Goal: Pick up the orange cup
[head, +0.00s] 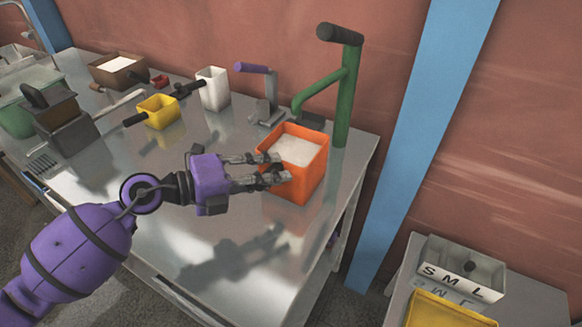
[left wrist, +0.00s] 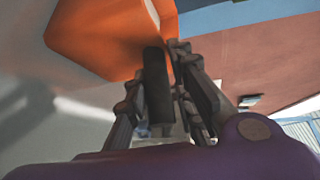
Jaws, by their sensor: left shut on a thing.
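The orange cup (head: 309,183) is a square, open-topped container with white powder (head: 296,150) inside, near the right end of the metal table. I cannot tell whether the cup touches the table. My right gripper is in neither view.
A green stand with a black handle (head: 341,95) rises just behind the cup. A white container (head: 213,90), a yellow scoop (head: 158,112) and a brown box (head: 118,70) stand farther back on the table (head: 150,220). The table's front area is clear. A side table holds an S M L tray (head: 462,270).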

